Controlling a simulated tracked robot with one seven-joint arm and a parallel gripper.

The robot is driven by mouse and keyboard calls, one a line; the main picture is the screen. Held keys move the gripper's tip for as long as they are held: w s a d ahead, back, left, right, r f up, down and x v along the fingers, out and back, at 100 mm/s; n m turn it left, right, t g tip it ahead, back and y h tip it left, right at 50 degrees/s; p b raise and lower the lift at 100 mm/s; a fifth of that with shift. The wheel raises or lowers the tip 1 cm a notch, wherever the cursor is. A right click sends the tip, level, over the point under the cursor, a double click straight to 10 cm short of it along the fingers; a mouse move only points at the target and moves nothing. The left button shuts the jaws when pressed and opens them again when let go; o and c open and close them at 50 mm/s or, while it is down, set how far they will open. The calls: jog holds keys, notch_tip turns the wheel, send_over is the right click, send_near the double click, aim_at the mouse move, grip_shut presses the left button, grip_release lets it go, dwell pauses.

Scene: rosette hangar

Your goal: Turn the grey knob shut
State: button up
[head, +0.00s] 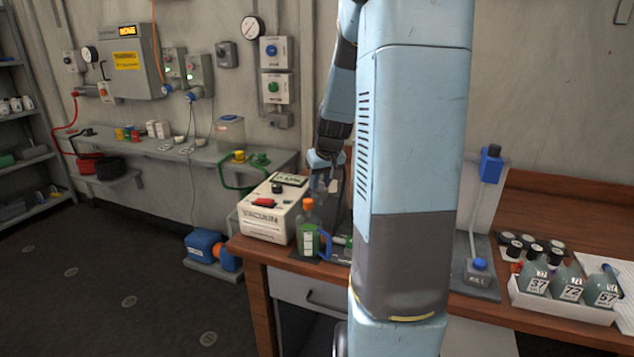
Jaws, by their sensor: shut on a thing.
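My gripper (324,178) points down above the workbench, just behind and to the right of the orange-capped bottle. It is shut on a small grey piece, which I take to be the grey knob (333,186). The fingers hide most of it, so its turn angle cannot be told. My blue arm hides what lies to the right of it.
A white vacuum unit (264,226) stands left of the gripper. The bottle with an orange cap (308,203) and a blue-handled jug (325,243) stand close in front. A white tray (562,307) of labelled bottles is at right. A wall shelf (180,151) is at left.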

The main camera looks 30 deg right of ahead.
jog(key=shift+c, duration=0.7)
jog(key=shift+o, duration=0.6)
jog(key=shift+a, duration=0.35)
jog(key=shift+d, duration=0.2)
jog(key=shift+c, duration=0.6)
jog(key=shift+m, duration=0.4)
jog(key=m, duration=0.1)
jog(key=m+h, duration=0.1)
jog(key=m, duration=0.1)
jog(key=shift+w+m+g+h, duration=0.1)
jog(key=shift+m+g+h, duration=0.2)
jog(key=m+g+h, duration=0.1)
jog(key=m, duration=0.3)
jog(key=shift+a, duration=0.1)
jog(key=m, duration=0.2)
jog(key=m+g+h, duration=0.1)
jog(key=m, duration=0.1)
jog(key=shift+w+m+g, duration=0.2)
jog(key=shift+m+g, duration=0.1)
jog(key=shift+m, duration=0.1)
jog(key=m+g, duration=0.2)
jog(key=m, duration=0.2)
jog(key=shift+m, duration=0.3)
